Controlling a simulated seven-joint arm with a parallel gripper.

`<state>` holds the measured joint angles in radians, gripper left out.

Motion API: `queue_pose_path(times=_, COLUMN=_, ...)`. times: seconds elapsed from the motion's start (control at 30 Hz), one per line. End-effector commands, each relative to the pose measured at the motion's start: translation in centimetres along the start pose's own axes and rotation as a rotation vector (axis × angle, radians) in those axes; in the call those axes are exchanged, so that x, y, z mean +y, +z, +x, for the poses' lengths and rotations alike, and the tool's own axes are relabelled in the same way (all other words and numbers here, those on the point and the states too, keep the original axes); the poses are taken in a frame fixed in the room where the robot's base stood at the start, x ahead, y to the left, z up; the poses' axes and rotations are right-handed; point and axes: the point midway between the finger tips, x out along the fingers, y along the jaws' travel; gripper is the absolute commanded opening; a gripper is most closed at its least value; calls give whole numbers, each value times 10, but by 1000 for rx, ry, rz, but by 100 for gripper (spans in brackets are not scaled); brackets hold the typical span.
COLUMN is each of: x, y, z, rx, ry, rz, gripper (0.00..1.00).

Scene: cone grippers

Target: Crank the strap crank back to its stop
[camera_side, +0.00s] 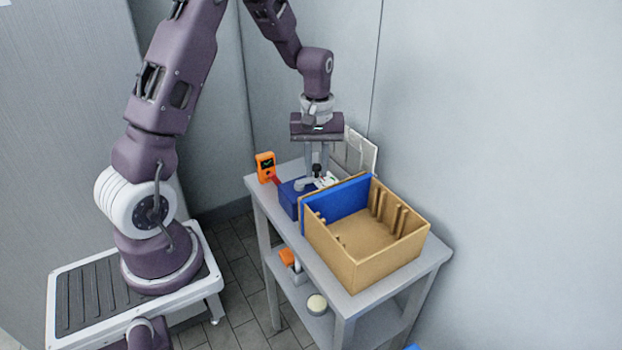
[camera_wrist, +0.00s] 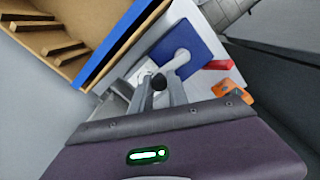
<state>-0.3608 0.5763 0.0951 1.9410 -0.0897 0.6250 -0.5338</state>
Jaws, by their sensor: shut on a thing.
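The strap crank has a blue housing (camera_side: 289,199) on the table beside the carton. Its pale grey crank arm (camera_side: 303,185) lies across the top of the housing. In the wrist view the blue housing (camera_wrist: 194,44) and the crank arm (camera_wrist: 178,60) show beyond my fingers, with a black knob (camera_wrist: 158,82) at the near end of the arm. My gripper (camera_side: 317,172) points down over the crank and is shut on the knob. The fingers partly hide the knob and the near end of the arm.
A tan open carton (camera_side: 385,262) with a blue inner panel (camera_side: 340,198) stands close to the crank. An orange device (camera_side: 265,167) with a dark screen stands at the table's back left, near a red piece (camera_wrist: 219,64). A wall stands behind the table.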

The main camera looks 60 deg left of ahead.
Motion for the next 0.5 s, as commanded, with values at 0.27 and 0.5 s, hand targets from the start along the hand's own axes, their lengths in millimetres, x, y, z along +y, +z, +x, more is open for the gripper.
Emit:
queue_pose_path(times=0.27, x=-11, y=-9, z=1, rx=-5, ry=-6, rz=-2, gripper=18)
queue_pose_path(times=0.5, x=-21, y=-15, z=1, rx=-6, ry=-7, rz=-1, gripper=18)
